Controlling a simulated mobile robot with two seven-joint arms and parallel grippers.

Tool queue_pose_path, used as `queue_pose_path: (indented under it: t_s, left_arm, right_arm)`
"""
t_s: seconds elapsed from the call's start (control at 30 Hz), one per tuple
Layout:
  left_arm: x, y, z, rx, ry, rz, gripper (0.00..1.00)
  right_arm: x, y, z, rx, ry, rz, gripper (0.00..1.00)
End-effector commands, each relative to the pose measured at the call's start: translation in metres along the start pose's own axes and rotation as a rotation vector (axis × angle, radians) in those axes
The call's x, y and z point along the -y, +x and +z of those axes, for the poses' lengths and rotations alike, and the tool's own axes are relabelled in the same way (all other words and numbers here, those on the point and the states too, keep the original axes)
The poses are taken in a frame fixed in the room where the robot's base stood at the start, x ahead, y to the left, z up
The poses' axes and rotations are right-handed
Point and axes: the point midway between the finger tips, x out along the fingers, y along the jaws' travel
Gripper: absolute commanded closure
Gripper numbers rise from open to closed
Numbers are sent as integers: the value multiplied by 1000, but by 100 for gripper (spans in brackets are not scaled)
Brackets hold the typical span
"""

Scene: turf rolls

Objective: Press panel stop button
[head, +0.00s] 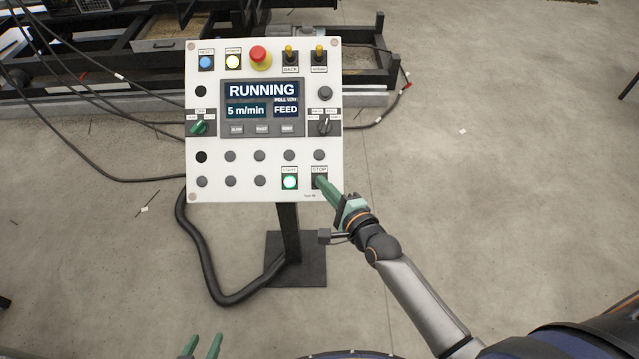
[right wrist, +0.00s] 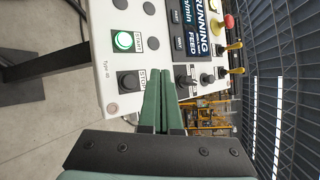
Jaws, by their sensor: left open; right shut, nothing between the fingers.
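The white control panel (head: 270,145) stands upright on a post. Its display (head: 262,105) reads "RUNNING", "5 m/min" and "FEED". The black stop button (right wrist: 128,82) sits at the panel's lower right corner beside its STOP label; in the head view my fingertips partly cover it. The green START button (head: 290,182) is lit just left of it. My right gripper (head: 322,184) is shut and empty, its green fingertips at the stop button; I cannot tell whether they touch it. My left gripper (head: 203,345) is open and empty at the bottom edge, away from the panel.
A red emergency button (head: 260,57), two yellow-tipped levers and several grey buttons share the panel. A thick black cable (head: 195,245) curves to the panel's base plate (head: 296,262). Dark machine frames stand behind. The concrete floor at right is mostly clear.

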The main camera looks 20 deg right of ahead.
Motion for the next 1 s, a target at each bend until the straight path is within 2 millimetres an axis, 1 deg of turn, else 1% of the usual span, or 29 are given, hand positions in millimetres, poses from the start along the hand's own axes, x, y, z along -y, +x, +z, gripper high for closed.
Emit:
queue_pose_path:
  t_s: [0.03, 0.1, 0.3, 0.4, 0.6, 1.0]
  left_arm:
    - [0, 7, 8, 0, 0, 0, 50]
    - [1, 16, 18, 0, 0, 0, 50]
    - [2, 32, 36, 1, 0, 0, 50]
    - [3, 37, 41, 1, 0, 0, 50]
    - [3, 42, 46, 1, 0, 0, 50]
    - [3, 41, 46, 1, 0, 0, 50]
  right_arm:
    - [-9, 7, -6, -1, -2, 0, 100]
    - [-15, 14, -12, 0, -1, -3, 100]
    - [-27, 31, -24, 0, 0, -1, 100]
    - [-31, 38, -28, 0, -1, -1, 100]
    - [-33, 44, -33, 0, 0, -1, 100]
    - [-33, 45, -33, 0, 0, 0, 100]
